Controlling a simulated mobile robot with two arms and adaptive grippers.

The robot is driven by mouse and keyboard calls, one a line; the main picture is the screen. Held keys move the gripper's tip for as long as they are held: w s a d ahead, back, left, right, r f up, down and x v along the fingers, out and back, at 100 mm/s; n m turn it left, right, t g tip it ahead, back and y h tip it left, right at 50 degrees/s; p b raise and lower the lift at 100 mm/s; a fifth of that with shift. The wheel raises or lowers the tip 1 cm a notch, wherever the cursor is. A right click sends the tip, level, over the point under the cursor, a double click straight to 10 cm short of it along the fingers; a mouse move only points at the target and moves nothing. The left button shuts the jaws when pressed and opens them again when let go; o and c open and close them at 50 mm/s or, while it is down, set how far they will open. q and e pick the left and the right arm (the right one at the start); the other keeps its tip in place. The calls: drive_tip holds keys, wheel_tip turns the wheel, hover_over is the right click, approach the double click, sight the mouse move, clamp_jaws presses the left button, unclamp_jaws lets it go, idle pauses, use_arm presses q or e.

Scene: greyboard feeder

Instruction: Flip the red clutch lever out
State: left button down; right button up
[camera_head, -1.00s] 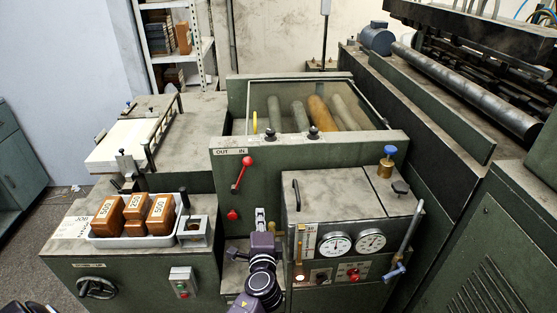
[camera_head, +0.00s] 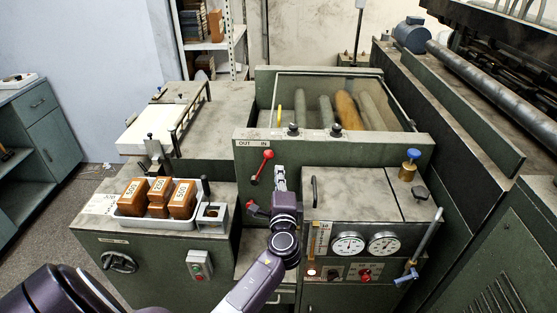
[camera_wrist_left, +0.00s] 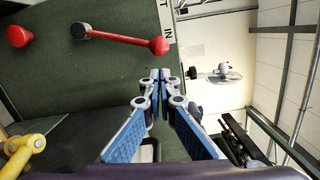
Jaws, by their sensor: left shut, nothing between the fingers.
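The red clutch lever has a red ball knob (camera_head: 268,154) on a thin shaft with a dark pivot, on the green panel below the OUT/IN label (camera_head: 252,143). It leans up and right, with the knob towards IN. In the left wrist view the knob (camera_wrist_left: 159,46) is just beyond my fingertips, its shaft running left to the black pivot. My left gripper (camera_head: 279,172) is shut and empty, beside the lever on its right and slightly below the knob. In the wrist view its fingers (camera_wrist_left: 161,76) meet; they appear apart from the lever. My right gripper is not in view.
A second red knob (camera_head: 251,206) sits below the lever, partly behind my gripper. A gauge box (camera_head: 345,190) stands right of my arm, and a tray (camera_head: 128,219) of orange-brown blocks stands left. A yellow handle (camera_wrist_left: 22,150) shows at lower left in the wrist view.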

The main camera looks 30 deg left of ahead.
use_arm(q)
drive_tip(key=x, duration=0.5)
drive_tip(key=shift+w+a+p, duration=0.2)
drive_tip(key=shift+w+p, duration=0.05)
drive_tip(key=shift+p, duration=0.1)
drive_tip(key=s+a+r+n, duration=0.2)
drive_tip(key=s+a+n, duration=0.4)
drive_tip(key=a+n, duration=0.3)
drive_tip(key=shift+a+g+h, duration=0.3)
drive_tip(key=shift+a+h, duration=0.1)
drive_tip(key=shift+a, duration=0.15)
drive_tip(key=shift+s, duration=0.2)
idle(0.3)
drive_tip(key=shift+f, duration=0.1)
